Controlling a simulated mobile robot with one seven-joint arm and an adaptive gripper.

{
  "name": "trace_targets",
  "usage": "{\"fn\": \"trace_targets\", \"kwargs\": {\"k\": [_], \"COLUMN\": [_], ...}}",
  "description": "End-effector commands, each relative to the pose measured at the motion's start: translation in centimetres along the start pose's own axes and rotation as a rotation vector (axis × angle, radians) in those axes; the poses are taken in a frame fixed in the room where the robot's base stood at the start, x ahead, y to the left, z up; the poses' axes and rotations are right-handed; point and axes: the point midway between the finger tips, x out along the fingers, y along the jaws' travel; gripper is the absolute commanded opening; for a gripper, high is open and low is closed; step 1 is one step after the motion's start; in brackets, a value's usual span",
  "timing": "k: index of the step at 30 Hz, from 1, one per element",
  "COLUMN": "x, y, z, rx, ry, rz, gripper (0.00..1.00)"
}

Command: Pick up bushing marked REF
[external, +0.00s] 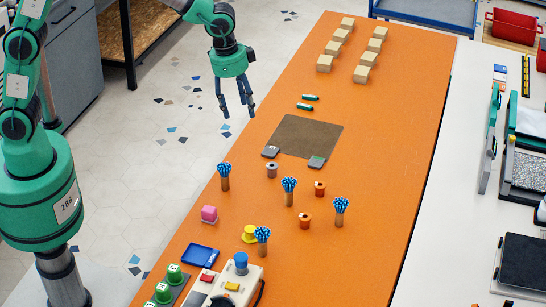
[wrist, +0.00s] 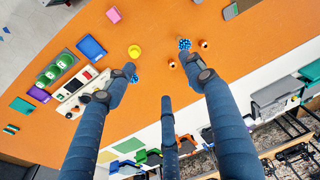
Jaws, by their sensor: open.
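The wrist view shows the yellow bushing (wrist: 134,51) and two orange-brown bushings (wrist: 172,64) (wrist: 204,44), small and beyond my fingers. My gripper (external: 237,108) is open and empty, in the air off the table's left edge. In the wrist view its fingers (wrist: 160,70) are spread with nothing between them.
Blue-topped bundles (external: 289,190) stand among the bushings. A pink block (external: 209,213), blue tray (external: 201,256) and control box (external: 232,279) sit nearer. A brown mat (external: 306,136), green cylinders (external: 305,106) and wooden blocks (external: 366,59) lie farther back. The table's right side is clear.

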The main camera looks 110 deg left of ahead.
Motion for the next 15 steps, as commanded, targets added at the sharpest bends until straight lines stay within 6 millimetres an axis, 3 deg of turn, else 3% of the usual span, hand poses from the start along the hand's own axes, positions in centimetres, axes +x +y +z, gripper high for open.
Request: {"fn": "trace_targets", "kwargs": {"k": [6,15], "x": [5.2,13.0], "y": [-4.3,-10.3], "z": [-2.0,-3.2], "rx": [-0.023,-0.053], "ry": [-0.042,-0.096], "rz": [0.003,0.012], "gripper": [0.54,0.54]}}
